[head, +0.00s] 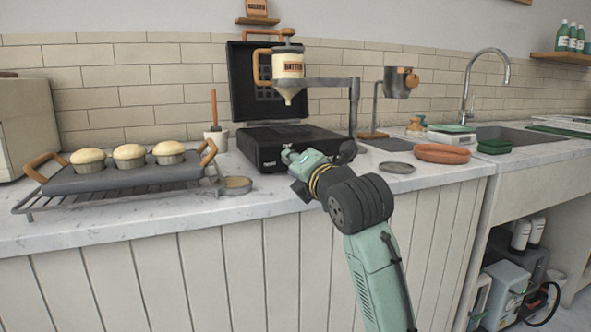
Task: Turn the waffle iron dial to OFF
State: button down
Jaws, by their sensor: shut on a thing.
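The black waffle iron (258,152) stands on the marble counter with its lid (240,105) raised, showing a grid plate inside. My gripper (288,153) is at the front face of the iron's base, right of its middle. It is shut on the waffle iron dial, which is mostly hidden by the fingers. The dial's pointer and any OFF mark cannot be read from here.
A batter dispenser (287,68) hangs over the iron on a grey stand (354,105). Left are a wire rack (50,205) with a muffin tin (120,181) and a small round dish (236,185). Right are a grey disc (397,167) and a reddish-brown ring-shaped object (442,153).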

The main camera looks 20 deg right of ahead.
jog(key=shift+f+n+b, duration=0.1)
jog(key=shift+n+b, duration=0.4)
jog(key=shift+n, duration=1.2)
jog(key=c, duration=1.3)
grip_release()
jog(key=shift+c, duration=0.2)
jog(key=shift+s, duration=0.1)
jog(key=s, duration=1.1)
jog(key=shift+s+r, duration=0.2)
jog(key=shift+s, duration=0.2)
